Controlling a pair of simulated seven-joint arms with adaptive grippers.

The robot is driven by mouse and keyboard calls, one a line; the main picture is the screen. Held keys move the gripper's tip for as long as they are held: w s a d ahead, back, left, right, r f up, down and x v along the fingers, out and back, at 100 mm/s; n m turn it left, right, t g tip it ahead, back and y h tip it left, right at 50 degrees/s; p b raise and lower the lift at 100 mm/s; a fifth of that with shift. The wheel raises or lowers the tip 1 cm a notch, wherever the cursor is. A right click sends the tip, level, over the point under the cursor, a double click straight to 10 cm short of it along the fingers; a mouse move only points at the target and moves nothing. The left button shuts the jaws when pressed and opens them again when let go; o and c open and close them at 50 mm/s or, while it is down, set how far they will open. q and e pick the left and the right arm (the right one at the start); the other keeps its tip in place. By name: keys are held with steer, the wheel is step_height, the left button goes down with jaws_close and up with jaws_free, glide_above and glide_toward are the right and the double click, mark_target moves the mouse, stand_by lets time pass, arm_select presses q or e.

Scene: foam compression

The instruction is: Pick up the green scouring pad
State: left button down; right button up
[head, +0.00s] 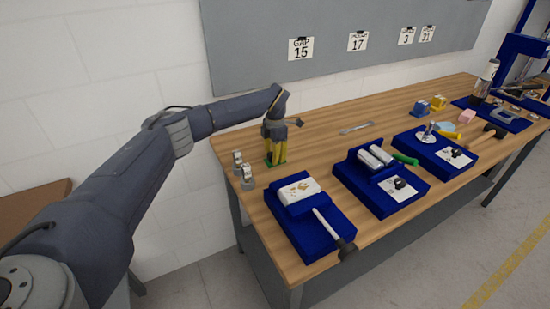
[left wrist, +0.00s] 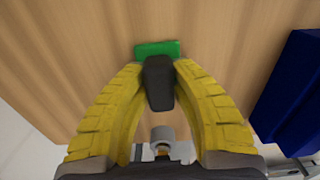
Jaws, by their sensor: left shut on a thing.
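The green scouring pad (left wrist: 157,48) lies at the tips of my left gripper (left wrist: 158,70), over the wooden table. In the left wrist view its far edge shows beyond the two yellow fingers, and a dark block between the fingers hides part of it. In the head view my left gripper (head: 276,157) points down at the table's far left corner, with a little of the green pad (head: 269,163) showing by its fingertips. The gripper is shut on the pad. I cannot tell whether the pad touches the table. My right gripper is not in view.
A blue tray (head: 318,240) with a white block and a black-handled tool lies in front. More blue trays (head: 402,205) with tools lie to the right. A grey board (head: 340,40) hangs behind.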

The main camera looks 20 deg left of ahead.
arm_select(q)
step_height(320, 180, up, 20)
stand_by(0.7)
steer(key=c, duration=1.8)
jaws_free()
jaws_close()
